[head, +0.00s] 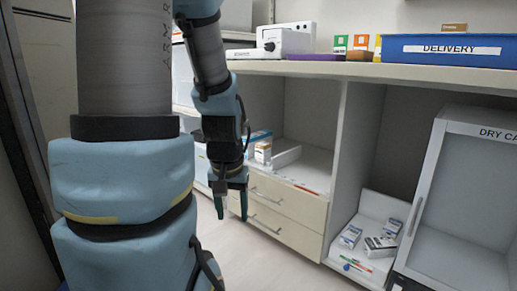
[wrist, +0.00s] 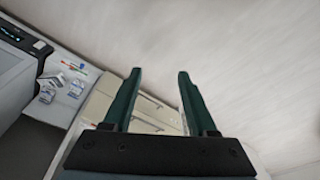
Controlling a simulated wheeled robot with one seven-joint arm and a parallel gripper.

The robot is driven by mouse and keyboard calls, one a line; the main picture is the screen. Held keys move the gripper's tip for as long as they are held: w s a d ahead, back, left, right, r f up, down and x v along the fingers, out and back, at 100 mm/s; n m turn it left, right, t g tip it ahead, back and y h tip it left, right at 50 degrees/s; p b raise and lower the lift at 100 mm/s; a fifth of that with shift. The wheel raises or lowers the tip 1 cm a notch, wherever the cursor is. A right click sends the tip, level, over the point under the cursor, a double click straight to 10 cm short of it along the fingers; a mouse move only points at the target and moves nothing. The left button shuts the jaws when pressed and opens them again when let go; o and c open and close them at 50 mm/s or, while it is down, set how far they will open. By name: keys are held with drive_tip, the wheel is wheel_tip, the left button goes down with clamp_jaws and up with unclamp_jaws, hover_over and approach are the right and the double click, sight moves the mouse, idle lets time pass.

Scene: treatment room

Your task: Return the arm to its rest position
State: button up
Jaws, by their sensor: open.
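My gripper (head: 231,200) hangs from my blue and grey arm, pointing down, in front of the cabinet drawers in the head view. It also shows in the wrist view (wrist: 160,95), where its two dark green fingers stand apart with nothing between them. Pale floor shows between and beyond the fingertips. My arm reaches down in the left and middle of the head view and hides part of the cabinet behind it.
Two cream drawers (head: 285,203) sit behind my gripper. A counter (head: 330,69) above holds a blue DELIVERY bin (head: 450,58) and a white device (head: 285,42). A low shelf (head: 385,208) holds small boxes. A DRY cabinet (head: 460,200) stands at right. Floor (head: 255,265) is clear.

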wheel_tip(320, 180, up, 39)
drive_tip(key=s+p, duration=0.1)
drive_tip(key=p, duration=3.7)
drive_tip(key=shift+s+a, duration=0.25)
drive_tip(key=shift+s, duration=0.15)
